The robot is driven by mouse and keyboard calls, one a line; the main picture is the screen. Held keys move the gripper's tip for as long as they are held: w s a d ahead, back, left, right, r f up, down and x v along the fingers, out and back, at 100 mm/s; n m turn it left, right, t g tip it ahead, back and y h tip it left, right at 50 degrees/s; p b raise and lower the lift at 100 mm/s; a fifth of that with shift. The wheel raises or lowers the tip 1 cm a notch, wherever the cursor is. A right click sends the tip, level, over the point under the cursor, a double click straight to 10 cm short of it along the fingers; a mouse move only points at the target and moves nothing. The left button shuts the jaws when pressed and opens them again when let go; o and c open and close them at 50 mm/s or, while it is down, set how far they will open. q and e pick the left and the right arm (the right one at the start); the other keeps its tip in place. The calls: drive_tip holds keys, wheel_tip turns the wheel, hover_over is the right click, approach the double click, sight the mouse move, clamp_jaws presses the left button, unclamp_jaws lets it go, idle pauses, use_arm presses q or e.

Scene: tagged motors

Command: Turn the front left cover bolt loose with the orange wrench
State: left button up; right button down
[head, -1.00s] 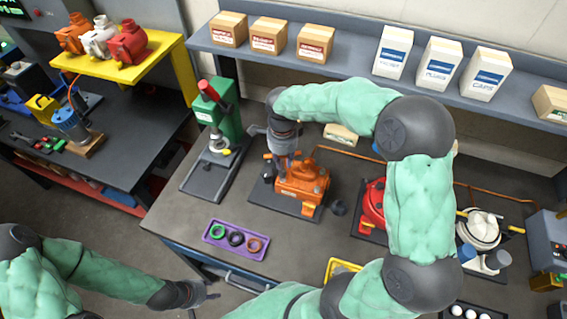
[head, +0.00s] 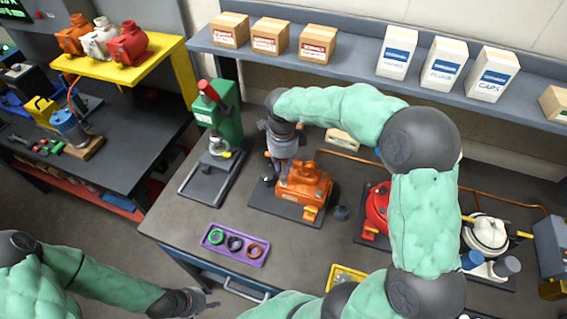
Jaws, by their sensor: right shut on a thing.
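The orange motor (head: 306,183) stands on a dark base plate (head: 262,203) near the middle of the bench. My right gripper (head: 282,172) points down at the left side of this motor, its fingers close against it. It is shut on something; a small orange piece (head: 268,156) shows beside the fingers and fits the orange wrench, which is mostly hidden. The front left cover bolt cannot be made out behind the fingers. My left gripper (head: 211,299) is low in the view, in front of the bench, empty, with its fingers apart.
A green press (head: 222,122) stands left of the motor. A purple tray (head: 228,256) with several rings lies in front. A red motor (head: 378,200) and a white-topped unit (head: 487,234) stand to the right, partly behind my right arm. A small dark part (head: 341,213) lies beside the orange motor.

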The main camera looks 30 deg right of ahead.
drive_tip(key=shift+f, duration=0.1)
drive_tip(key=shift+f+b, duration=0.95)
drive_tip(key=shift+f, duration=0.2)
